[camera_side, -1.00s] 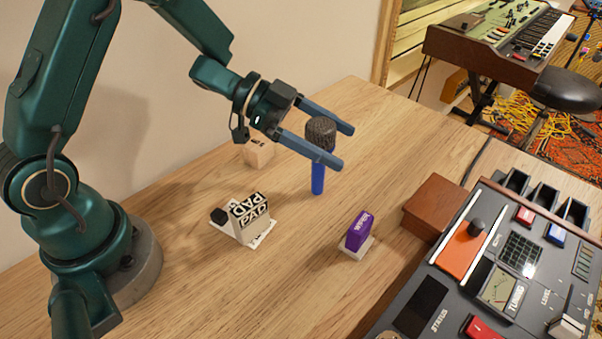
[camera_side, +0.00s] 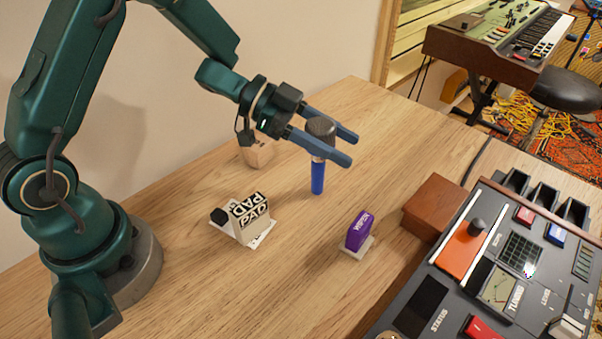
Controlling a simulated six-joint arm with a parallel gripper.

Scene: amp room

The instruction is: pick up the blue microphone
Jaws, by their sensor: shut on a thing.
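The blue microphone (camera_side: 317,178) stands upright on the wooden table (camera_side: 190,280), with a dark mesh head and a blue handle. My gripper (camera_side: 345,147) is at the height of its head, with one finger on each side. The fingers are shut on the microphone near its head. The near finger hides part of the microphone just below the mesh. The lower end of the handle appears to be on the table.
A white "PAD" block (camera_side: 246,220) and a purple block (camera_side: 358,232) stand nearer the camera. A small wooden block (camera_side: 258,152) sits behind. A brown box (camera_side: 433,207) and a control console (camera_side: 500,270) fill the right. Bare table lies around the microphone.

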